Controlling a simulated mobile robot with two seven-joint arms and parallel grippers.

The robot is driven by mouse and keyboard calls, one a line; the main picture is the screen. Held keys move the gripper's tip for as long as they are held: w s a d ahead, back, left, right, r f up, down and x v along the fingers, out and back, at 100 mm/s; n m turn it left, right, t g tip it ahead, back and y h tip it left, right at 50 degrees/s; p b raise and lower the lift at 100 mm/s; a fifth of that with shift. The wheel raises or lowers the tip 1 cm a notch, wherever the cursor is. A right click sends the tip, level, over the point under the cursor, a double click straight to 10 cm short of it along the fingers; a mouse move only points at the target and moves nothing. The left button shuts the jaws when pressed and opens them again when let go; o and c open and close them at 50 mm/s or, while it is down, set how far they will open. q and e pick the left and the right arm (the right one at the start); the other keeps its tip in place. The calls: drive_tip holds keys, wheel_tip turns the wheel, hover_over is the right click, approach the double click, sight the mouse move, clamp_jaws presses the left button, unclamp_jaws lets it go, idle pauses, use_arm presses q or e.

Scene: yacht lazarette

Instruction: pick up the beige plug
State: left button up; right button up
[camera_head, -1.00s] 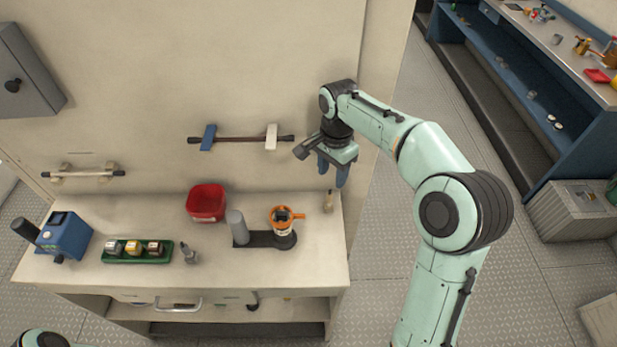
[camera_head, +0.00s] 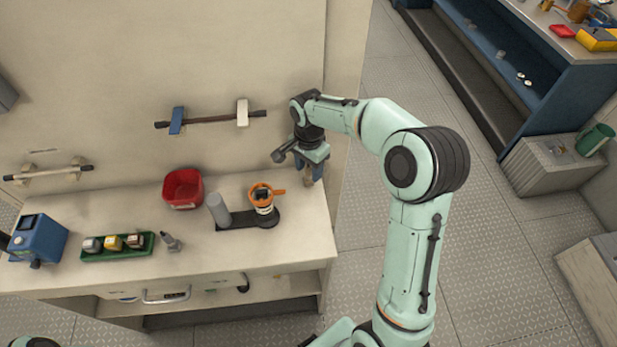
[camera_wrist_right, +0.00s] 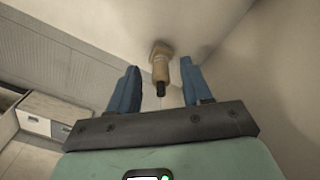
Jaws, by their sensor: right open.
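The beige plug (camera_wrist_right: 161,64) stands on the bench top in the right wrist view, with a wider base and a dark tip pointing toward my gripper. In the head view only a small part of the plug (camera_head: 280,184) shows below my right gripper (camera_head: 311,175), near the right end of the bench. My right gripper is open, and it also shows in the right wrist view (camera_wrist_right: 158,88). Its two blue fingers are on either side of the plug's tip, with gaps at both sides. A small piece of my left arm shows at the bottom left; its gripper is out of view.
The bench (camera_head: 305,232) also holds a red bin (camera_head: 183,189), an orange-handled item on a dark stand (camera_head: 235,222), a green tray (camera_head: 118,252) with several small blocks, and a blue device (camera_head: 38,240). A wall rail (camera_head: 205,120) is left of my right gripper.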

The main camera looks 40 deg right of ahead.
wheel_tip(320, 180, down, 2)
drive_tip(key=shift+w, duration=0.1)
drive_tip(key=shift+c, duration=0.3)
clamp_jaws()
drive_tip(key=shift+r, duration=0.1)
